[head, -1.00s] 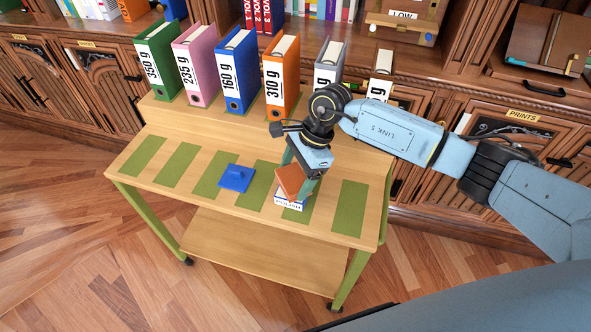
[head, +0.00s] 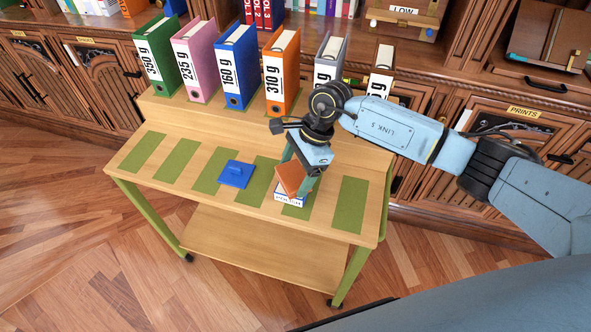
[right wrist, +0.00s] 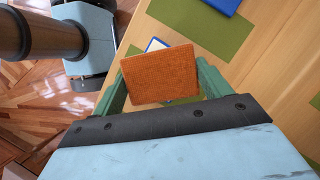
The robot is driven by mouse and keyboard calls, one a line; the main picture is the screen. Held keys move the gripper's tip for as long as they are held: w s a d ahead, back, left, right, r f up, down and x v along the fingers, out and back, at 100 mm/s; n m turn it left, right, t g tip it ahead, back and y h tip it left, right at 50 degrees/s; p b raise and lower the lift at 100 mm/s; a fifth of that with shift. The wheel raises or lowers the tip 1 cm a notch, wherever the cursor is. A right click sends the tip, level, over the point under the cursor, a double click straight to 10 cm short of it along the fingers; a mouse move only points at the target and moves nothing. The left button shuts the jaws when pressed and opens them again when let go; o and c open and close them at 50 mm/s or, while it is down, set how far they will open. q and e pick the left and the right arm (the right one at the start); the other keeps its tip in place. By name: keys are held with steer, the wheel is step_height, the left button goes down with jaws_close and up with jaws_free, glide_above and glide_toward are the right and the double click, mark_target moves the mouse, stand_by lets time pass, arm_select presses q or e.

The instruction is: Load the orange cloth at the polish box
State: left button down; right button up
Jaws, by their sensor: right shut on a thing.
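My right gripper (head: 297,183) is shut on the orange cloth (head: 291,178), a small flat block-like pad. In the right wrist view the orange cloth (right wrist: 160,74) sits between the two green fingers. The polish box (head: 289,196), white and blue with lettering on its front, stands on the cart top directly below the cloth. In the right wrist view only a white and blue corner of the polish box (right wrist: 155,45) shows past the cloth. The cloth hides most of the box's top, and I cannot tell whether they touch. My left gripper is out of view.
The wooden cart (head: 240,213) has several green mats. Several weight-labelled binders, including an orange one (head: 281,72), stand on the raised back shelf. The mat at the right (head: 350,205) is bare.

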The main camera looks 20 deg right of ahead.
mark_target(295, 174)
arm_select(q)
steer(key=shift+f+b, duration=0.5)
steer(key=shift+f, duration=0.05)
arm_select(e)
steer(key=shift+f, duration=0.5)
stand_by(0.9)
steer(key=shift+r, duration=0.1)
steer(key=shift+r+p, duration=2.1)
steer(key=shift+r, duration=1.45)
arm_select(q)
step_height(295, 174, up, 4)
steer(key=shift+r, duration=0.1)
arm_select(e)
steer(key=shift+d+r+n, duration=0.1)
steer(key=shift+r+n, duration=0.25)
steer(key=shift+n, duration=0.15)
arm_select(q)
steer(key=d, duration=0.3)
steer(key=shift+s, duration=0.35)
arm_select(e)
steer(key=s+d+r+n+g+h, duration=0.2)
steer(key=d+r+n, duration=0.1)
steer(key=n, duration=0.4)
steer(key=s+d+r+n+g+h, duration=0.2)
steer(key=d+r+n, duration=0.1)
steer(key=r+n, duration=0.3)
steer(key=shift+d+r+n+h, duration=0.15)
steer(key=shift+r+n+h, duration=0.15)
steer(key=shift+n, duration=0.9)
